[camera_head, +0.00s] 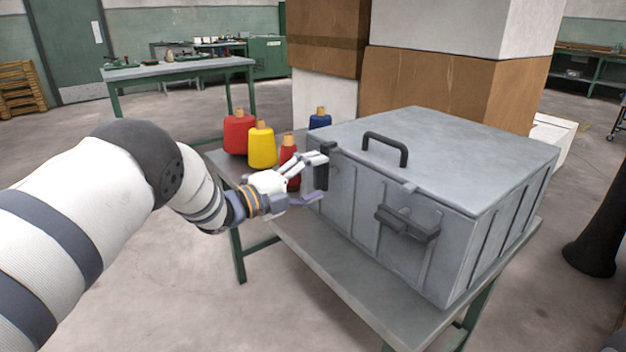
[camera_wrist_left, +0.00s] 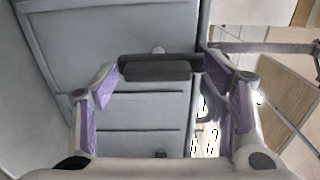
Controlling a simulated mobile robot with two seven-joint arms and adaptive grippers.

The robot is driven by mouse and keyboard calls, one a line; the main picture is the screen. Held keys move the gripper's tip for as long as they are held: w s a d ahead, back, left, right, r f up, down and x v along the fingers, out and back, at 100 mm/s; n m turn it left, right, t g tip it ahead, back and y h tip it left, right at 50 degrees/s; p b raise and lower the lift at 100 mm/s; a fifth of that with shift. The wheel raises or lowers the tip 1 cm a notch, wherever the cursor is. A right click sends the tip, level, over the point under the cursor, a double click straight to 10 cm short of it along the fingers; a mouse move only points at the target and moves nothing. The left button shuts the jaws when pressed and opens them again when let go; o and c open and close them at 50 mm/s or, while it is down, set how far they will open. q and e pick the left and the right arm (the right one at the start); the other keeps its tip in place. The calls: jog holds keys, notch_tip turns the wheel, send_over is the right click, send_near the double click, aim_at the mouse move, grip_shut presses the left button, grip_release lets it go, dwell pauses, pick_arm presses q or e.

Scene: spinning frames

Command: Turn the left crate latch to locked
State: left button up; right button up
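The grey crate (camera_head: 450,155) has a dark left latch (camera_head: 321,172) on its side wall, with its handle upright in the head view. My left gripper (camera_head: 320,178) is at this latch, one finger near its upper end and one near its lower end. In the left wrist view, the dark latch bar (camera_wrist_left: 158,70) lies across the space between the spread fingers of the left gripper (camera_wrist_left: 165,82). The gripper is open; I cannot tell whether a finger touches the bar. The right latch (camera_head: 408,223) has its handle lying sideways. My right gripper is not in view.
The crate stands on a grey table (camera_head: 345,300) with a bare strip in front. The lid has a dark handle (camera_head: 386,148). Large boxes (camera_head: 425,85) stand behind.

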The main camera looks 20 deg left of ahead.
pick_arm(q)
jog(key=shift+s+f, duration=0.1)
jog(key=v, duration=1.2)
